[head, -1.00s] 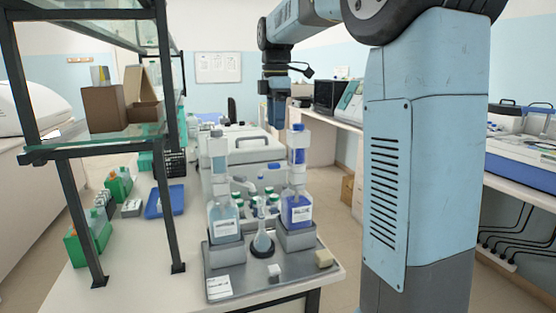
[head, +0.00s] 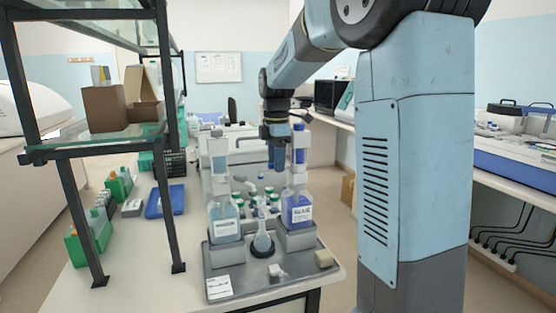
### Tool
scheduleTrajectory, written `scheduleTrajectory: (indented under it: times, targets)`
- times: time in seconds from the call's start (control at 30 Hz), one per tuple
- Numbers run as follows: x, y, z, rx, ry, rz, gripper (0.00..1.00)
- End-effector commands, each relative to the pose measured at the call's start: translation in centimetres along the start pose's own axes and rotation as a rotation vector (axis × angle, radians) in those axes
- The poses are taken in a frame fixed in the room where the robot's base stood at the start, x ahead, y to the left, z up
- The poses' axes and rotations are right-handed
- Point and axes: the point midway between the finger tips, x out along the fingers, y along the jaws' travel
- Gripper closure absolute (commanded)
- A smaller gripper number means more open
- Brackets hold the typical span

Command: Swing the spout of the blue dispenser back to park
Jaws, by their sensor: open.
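The blue dispenser (head: 299,208) is a bottle of blue liquid with a white label and a tall white and blue pump head. It stands upright on a grey block at the right of the steel tray (head: 245,283). Its spout is too small to make out clearly beside the pump head. My gripper (head: 276,160) points down, open and empty, just left of the pump head in the picture. I cannot tell whether it touches the dispenser or is behind it.
A second dispenser (head: 223,215) with pale liquid stands on the tray's left block. A small flask (head: 262,240) stands between the two. Green-capped bottles (head: 268,192) sit behind. A dark-framed shelf (head: 95,150) rises at the left.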

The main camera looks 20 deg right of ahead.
Motion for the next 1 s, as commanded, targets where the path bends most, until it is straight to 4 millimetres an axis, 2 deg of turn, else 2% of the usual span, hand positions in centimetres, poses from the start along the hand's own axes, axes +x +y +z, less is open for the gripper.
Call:
scheduleTrajectory:
  times: [0.13, 0.6, 0.97, 1.0]
  targets:
    - [-0.02, 0.0, 0.01, 0.0, 0.0, 0.0, 0.55]
    - [-0.04, 0.01, 0.06, 0.001, 0.0, 0.0, 1.0]
    - [-0.05, 0.02, 0.08, 0.001, 0.0, 0.0, 1.0]
    - [-0.04, 0.02, 0.63, 0.002, 0.0, 0.0, 1.0]
